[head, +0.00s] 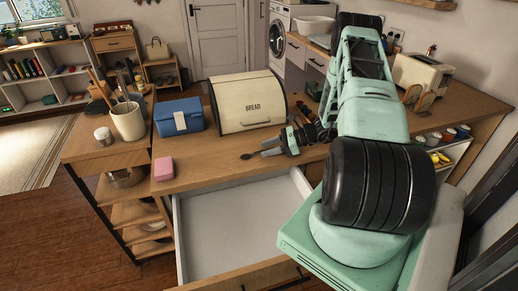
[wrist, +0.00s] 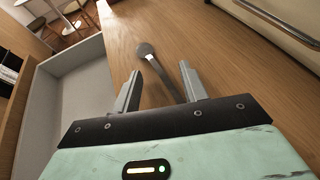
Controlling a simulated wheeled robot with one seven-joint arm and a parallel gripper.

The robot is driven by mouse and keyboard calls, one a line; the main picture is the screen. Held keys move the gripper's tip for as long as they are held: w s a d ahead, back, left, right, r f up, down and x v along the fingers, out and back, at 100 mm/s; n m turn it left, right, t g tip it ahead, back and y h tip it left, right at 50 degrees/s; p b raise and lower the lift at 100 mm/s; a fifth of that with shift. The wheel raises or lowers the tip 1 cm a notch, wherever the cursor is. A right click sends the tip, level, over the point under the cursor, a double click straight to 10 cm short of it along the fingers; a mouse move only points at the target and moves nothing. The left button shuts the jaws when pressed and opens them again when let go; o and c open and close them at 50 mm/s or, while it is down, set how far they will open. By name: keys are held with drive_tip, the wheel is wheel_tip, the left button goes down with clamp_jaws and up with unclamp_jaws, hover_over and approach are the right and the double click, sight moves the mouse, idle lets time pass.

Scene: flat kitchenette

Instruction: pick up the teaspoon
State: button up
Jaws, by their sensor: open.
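The teaspoon (wrist: 146,50) lies on the wooden counter, its grey bowl pointing away from my gripper and its handle running back between the two fingers. In the head view, the teaspoon (head: 246,156) shows as a small dark shape near the counter's front edge, just left of my gripper (head: 264,150). In the wrist view, my gripper (wrist: 161,69) is open, with a finger on either side of the handle and gaps to both. The handle's rear end is hidden by the gripper body. Whether the fingertips touch the counter, I cannot tell.
An open, empty white drawer (head: 235,222) juts out below the counter edge; its wall (wrist: 65,62) is left in the wrist view. A cream bread bin (head: 245,103) stands behind the spoon. A blue box (head: 179,117), pink block (head: 163,168) and utensil crock (head: 128,121) stand left.

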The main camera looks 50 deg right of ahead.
drive_tip(key=shift+w+a+f, duration=0.3)
drive_tip(key=shift+w+a, duration=0.05)
drive_tip(key=shift+w, duration=0.15)
clamp_jaws()
